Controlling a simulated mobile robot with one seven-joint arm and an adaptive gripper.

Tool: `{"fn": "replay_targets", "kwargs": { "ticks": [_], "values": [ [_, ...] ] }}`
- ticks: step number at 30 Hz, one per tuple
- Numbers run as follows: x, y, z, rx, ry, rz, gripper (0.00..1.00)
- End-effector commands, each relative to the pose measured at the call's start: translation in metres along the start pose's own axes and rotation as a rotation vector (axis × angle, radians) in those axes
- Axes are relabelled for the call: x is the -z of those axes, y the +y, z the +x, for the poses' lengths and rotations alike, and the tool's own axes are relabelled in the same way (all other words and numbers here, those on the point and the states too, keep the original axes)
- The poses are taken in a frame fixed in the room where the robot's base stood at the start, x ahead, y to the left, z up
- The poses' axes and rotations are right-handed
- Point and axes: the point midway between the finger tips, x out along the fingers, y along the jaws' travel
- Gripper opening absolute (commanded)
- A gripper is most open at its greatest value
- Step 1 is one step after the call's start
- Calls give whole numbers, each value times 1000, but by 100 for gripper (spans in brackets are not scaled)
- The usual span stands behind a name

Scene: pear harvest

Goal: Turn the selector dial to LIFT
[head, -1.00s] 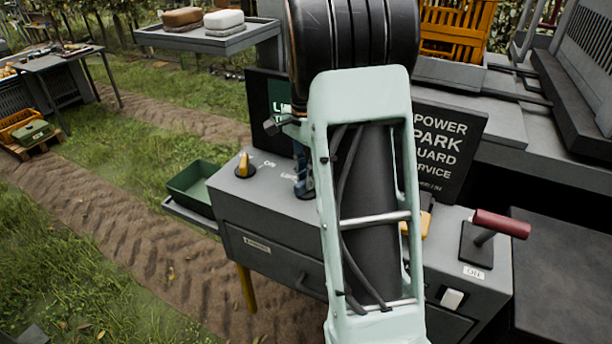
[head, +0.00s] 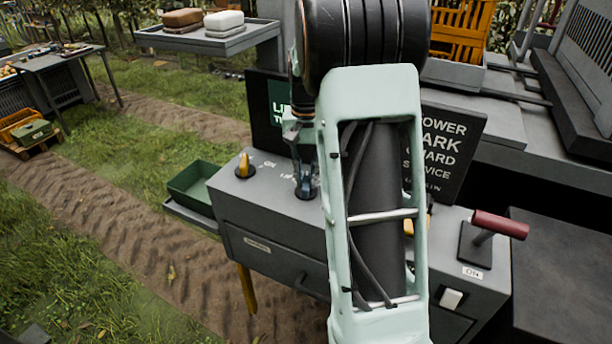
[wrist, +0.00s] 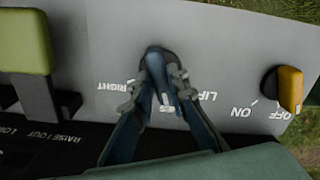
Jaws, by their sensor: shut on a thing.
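The selector dial (wrist: 155,56) is a small dark knob on the grey control panel, mostly hidden by my fingers. Printed labels flank it in the wrist view: one reading LIFT (wrist: 201,97) to its right and one ending in RIGHT (wrist: 117,86) to its left, both upside down. My gripper (wrist: 158,76) is shut on the dial from above. In the head view my gripper (head: 305,188) stands on the panel's top, left of my arm. Which way the dial points is hard to tell under the fingers.
A yellow ON/OFF knob (head: 245,166) is left of the dial. A red-handled lever (head: 499,225) stands at the panel's right. A dark sign (head: 446,150) rises behind, partly hidden by my arm. A green tray (head: 192,183) sits at the left.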

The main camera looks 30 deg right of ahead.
Motion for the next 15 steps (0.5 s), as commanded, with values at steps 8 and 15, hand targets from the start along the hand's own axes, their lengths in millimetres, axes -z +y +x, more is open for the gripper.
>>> {"fn": "replay_targets", "kwargs": {
  "ticks": [8, 15],
  "values": [
    [0, 1, -1, 0, 1, -260, 0],
    [1, 1, -1, 0, 2, -461, 0]
  ]
}}
